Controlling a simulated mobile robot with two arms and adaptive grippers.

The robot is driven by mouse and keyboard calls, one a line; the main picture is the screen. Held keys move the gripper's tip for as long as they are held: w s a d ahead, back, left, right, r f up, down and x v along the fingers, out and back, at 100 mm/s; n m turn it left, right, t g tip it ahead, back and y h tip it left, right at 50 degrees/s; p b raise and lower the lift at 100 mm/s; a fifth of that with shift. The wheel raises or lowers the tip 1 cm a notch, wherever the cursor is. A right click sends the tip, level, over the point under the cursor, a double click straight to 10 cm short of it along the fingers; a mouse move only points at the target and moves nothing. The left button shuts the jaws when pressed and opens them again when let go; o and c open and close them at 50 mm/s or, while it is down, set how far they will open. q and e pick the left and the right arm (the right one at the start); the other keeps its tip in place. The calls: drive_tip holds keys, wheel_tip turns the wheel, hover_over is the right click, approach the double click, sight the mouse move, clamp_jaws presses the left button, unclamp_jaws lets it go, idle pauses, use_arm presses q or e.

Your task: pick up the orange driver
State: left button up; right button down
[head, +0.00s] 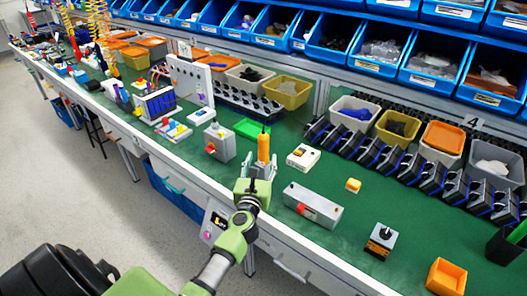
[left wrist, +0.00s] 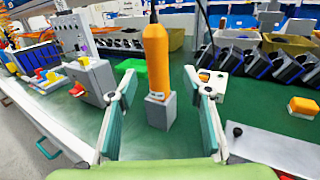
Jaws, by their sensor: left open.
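The orange driver (head: 263,147) stands upright on the green bench, its lower end at a small grey block (left wrist: 161,111). In the left wrist view the driver (left wrist: 156,58) rises between my fingers, dark tip up. My left gripper (head: 260,172) is open, with one finger on each side of the driver and block. It also shows in the left wrist view (left wrist: 163,92), with gaps visible on both sides. In the head view the gripper hides the block. I cannot make out my right gripper.
A grey box with a red knob (head: 219,142) stands left of the driver. A white switch box (head: 303,157) and a long grey box (head: 313,204) are to the right. A green tray (head: 250,127) lies behind. Bare green bench lies around the yellow-orange button (head: 353,185).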

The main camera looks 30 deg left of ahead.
sight(262, 151)
use_arm(q)
drive_tip(key=shift+x, duration=3.5)
drive_tip(key=shift+s+a, duration=0.15)
drive_tip(key=shift+r, duration=0.1)
clamp_jaws()
